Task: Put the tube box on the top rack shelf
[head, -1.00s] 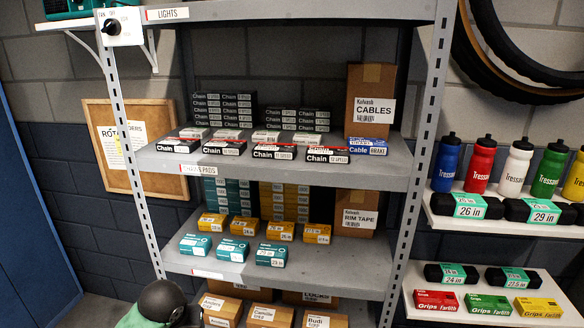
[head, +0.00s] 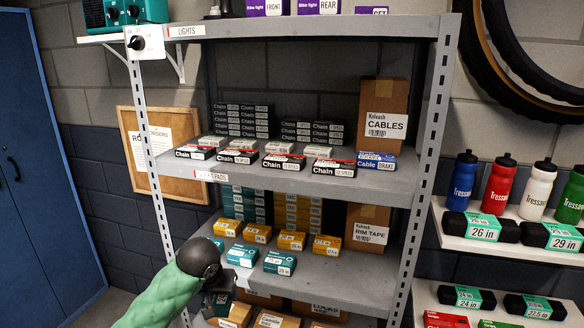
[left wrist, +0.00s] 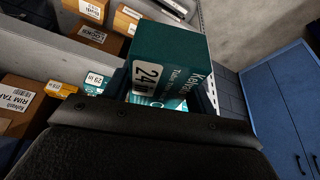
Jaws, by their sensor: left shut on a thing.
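The tube box (left wrist: 172,62) is teal with a white "24 in" label and fills the middle of the left wrist view. My left gripper (head: 218,298) is shut on it. In the head view the gripper is low, in front of the lower shelves, and the box is mostly hidden by my arm. The top rack shelf (head: 310,27) carries a "LIGHTS" tag and crosses the upper part of the head view, well above the gripper. My right gripper is not in view.
Purple light boxes (head: 318,6) stand on the top shelf. Chain boxes (head: 284,162) and a cables carton (head: 382,112) fill the shelf below. Yellow and teal boxes (head: 280,262) sit lower. A perforated rack post (head: 152,170) rises at left. A blue cabinet (head: 45,160) stands farther left.

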